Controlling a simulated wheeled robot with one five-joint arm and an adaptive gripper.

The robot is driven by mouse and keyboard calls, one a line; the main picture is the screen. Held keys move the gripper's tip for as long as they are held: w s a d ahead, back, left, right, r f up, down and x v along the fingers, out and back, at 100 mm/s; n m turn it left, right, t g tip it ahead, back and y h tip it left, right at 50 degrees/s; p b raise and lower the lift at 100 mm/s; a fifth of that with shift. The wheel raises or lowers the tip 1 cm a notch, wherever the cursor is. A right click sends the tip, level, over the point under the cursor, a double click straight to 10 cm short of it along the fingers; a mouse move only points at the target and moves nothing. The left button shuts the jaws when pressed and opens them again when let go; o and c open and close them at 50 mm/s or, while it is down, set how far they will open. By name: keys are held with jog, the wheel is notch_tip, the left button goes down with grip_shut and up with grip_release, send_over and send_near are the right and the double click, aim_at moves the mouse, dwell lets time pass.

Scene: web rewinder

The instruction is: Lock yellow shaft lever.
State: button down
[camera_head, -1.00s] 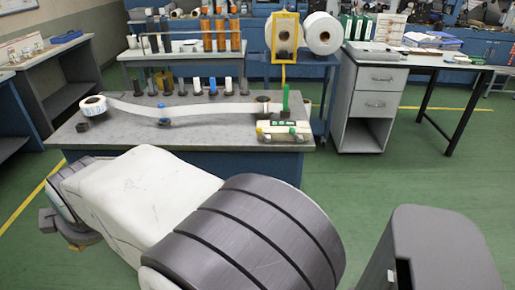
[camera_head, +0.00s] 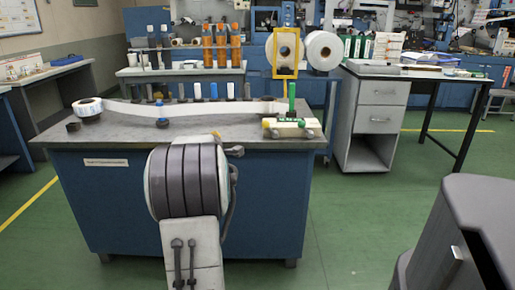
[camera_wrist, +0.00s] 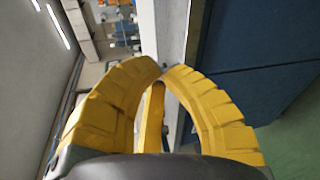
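A small pale unit (camera_head: 292,129) sits at the right end of the near bench. It has a small yellow part (camera_head: 268,123) at its left and green parts; I cannot tell clearly which piece is the shaft lever. A green post (camera_head: 292,98) stands behind it. In the wrist view, the yellow fingers of my gripper (camera_wrist: 164,70) curve together and their tips meet or nearly meet. Nothing is seen held at the tips. A yellow bar shows between the fingers. In the head view my arm is in front of the bench, left of the unit, and mostly hides the gripper.
A white web roll (camera_head: 88,107) lies at the bench's left end, its strip running right across the bench (camera_head: 120,129). A yellow frame (camera_head: 286,73) and a large white roll (camera_head: 321,51) are behind.

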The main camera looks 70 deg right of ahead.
aim_at(270, 129)
jog(key=s+d+f+n+g+h+b, duration=0.1)
jog(key=s+d+f+g+h+b, duration=0.1)
jog(key=s+d, duration=0.7)
notch_tip(270, 129, down, 3)
jog(key=s+h+b, duration=0.1)
jog(key=s+b, duration=0.1)
jog(key=shift+s+d+n+g+h, duration=0.4)
jog(key=shift+b, duration=0.3)
jog(key=b+x, duration=0.5)
jog(key=x, duration=0.5)
jog(key=shift+w, duration=0.1)
jog(key=shift+r, duration=0.1)
jog(key=shift+r+m, duration=0.2)
jog(key=shift+m, duration=0.2)
